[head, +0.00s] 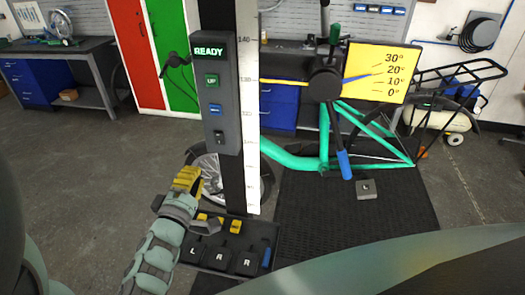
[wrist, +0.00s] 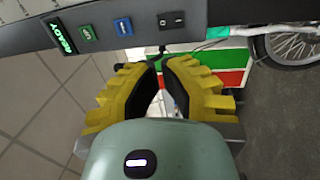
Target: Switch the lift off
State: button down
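The lift's control box (head: 221,95) is a dark panel on the upright post. Its display (head: 209,50) is lit green and reads READY. Below are a green UP button (head: 212,81), a blue button (head: 215,109) and a small black rocker switch (head: 219,137). In the wrist view the rocker switch (wrist: 171,19) sits at the top, right of the blue button (wrist: 123,27) and green button (wrist: 87,33). My gripper (head: 188,178), with yellow fingers, is below and left of the box, apart from it. Its fingertips (wrist: 161,63) are close together; nothing shows held between them.
A teal bike frame (head: 300,155) stands right of the post, with a yellow angle gauge (head: 374,72). A pedal block marked L, A, R (head: 229,252) lies at the post's foot. Red (head: 134,50) and green cabinets stand behind. The floor at left is clear.

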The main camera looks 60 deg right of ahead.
aim_at(216, 130)
jog(key=x, duration=1.3)
jog(key=shift+w+d+r, duration=0.1)
jog(key=shift+w+d, duration=0.15)
jog(key=shift+r+p, duration=0.1)
jog(key=shift+p, duration=0.25)
